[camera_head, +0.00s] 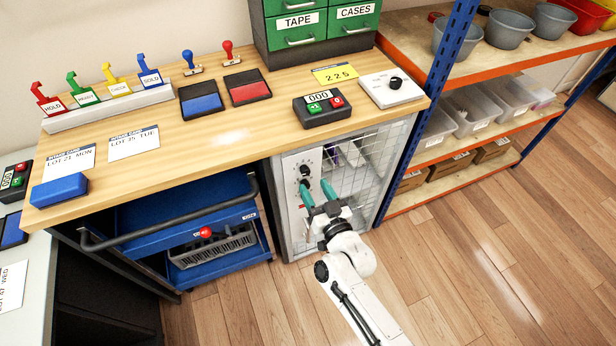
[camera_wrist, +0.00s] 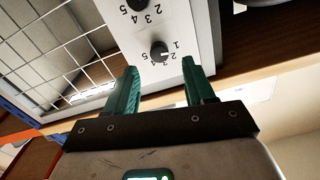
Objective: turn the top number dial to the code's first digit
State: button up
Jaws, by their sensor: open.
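The white panel (camera_head: 297,205) of the wire-fronted cabinet under the bench carries black number dials. The top number dial (camera_head: 304,170) also shows in the wrist view (camera_wrist: 159,50), which is upside down, with printed digits 1 to 5 around it. A pale mark shows on the knob; I cannot tell surely which digit it faces. A lower dial (camera_wrist: 138,4) is cut by the picture's edge. My gripper (camera_head: 316,184) has open teal fingers (camera_wrist: 159,66), one on each side of the top dial's line, apart from it and empty. The yellow card (camera_head: 336,73) reads 2 2 5.
The wooden bench top (camera_head: 240,140) overhangs the panel. A blue cart (camera_head: 130,218) stands left of the cabinet, and a blue shelf post (camera_head: 425,90) rises to its right. The wire mesh (camera_wrist: 65,50) lies beside the panel. The wooden floor (camera_head: 470,250) in front is clear.

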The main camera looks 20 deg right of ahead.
aim_at(307, 173)
jog(key=shift+w, duration=2.35)
grip_shut()
